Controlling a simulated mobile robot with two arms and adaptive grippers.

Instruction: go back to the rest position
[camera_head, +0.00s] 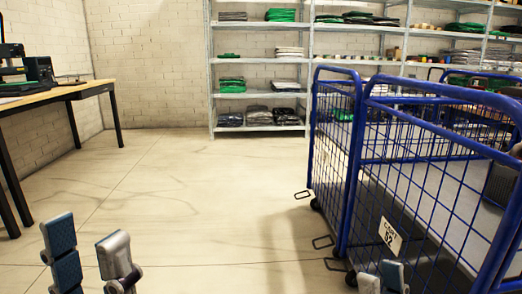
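My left gripper (90,256) is at the bottom left of the head view. Its two fingers stand apart with bare floor between them, and it holds nothing. My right gripper (381,279) is at the bottom edge, right of centre, in front of the blue cart. Only its fingertips show, close together, so its opening is unclear. No object shows at its tips.
A blue wire cart (356,178) labelled 52 fills the right side, with its small wheels on the floor. A wooden table (62,92) stands at the left. Metal shelving (261,93) with folded clothes lines the back wall. The middle floor (190,190) is clear.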

